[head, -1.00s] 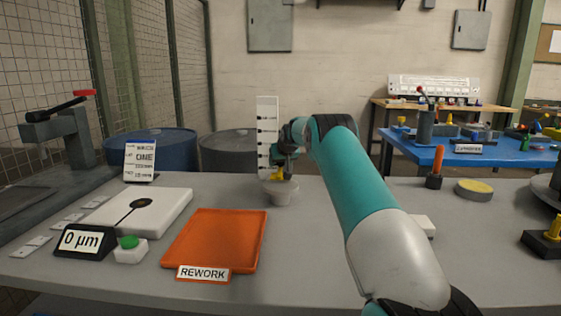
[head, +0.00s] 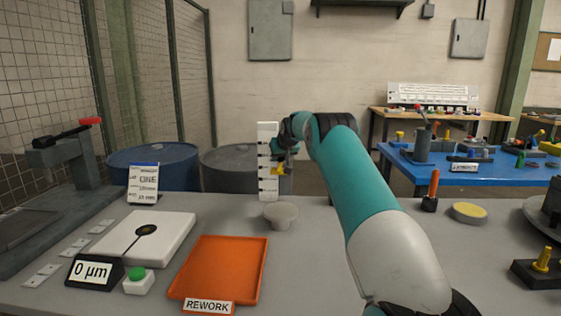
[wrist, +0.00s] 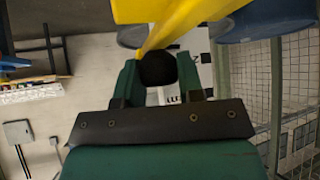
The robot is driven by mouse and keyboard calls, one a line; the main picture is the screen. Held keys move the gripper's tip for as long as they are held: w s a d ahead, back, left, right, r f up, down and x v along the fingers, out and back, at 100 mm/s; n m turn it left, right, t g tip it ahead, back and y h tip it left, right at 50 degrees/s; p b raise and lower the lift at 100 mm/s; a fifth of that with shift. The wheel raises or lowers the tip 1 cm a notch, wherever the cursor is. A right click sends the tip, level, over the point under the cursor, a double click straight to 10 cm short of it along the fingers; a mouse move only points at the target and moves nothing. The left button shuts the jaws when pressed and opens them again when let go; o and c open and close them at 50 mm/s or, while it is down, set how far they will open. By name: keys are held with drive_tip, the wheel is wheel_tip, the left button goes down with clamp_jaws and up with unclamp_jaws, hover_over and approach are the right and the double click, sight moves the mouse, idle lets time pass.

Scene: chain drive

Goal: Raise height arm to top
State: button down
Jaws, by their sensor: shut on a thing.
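The white height scale (head: 267,133) with black marks stands upright at the back of the grey bench. The yellow height arm (head: 277,169) is in front of it, a little below the scale's middle, mostly hidden by my gripper (head: 287,152). In the wrist view the yellow arm (wrist: 190,12) crosses the top, with a black round knob (wrist: 158,69) at it. My gripper's green fingers (wrist: 158,82) are on both sides of the knob and shut on it. A grey cup-like base (head: 281,213) stands on the bench below the arm.
The orange REWORK tray (head: 222,268), a white plate (head: 165,236), a 0 µm display (head: 92,272) and a green button (head: 137,274) are left of my arm. An orange-handled tool (head: 432,190) and a yellow-topped disc (head: 468,212) stand right. The air above the scale is clear.

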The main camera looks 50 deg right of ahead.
wheel_tip(320, 180, up, 10)
drive_tip(key=p, duration=0.6)
drive_tip(key=shift+f, duration=0.1)
drive_tip(key=c, duration=0.8)
unclamp_jaws()
drive_tip(key=shift+f, duration=0.1)
drive_tip(key=b+v, duration=0.4)
drive_tip(key=v, duration=1.3)
drive_tip(key=shift+s+a+b, duration=0.1)
drive_tip(key=shift+s+b, duration=0.05)
drive_tip(key=shift+b, duration=0.25)
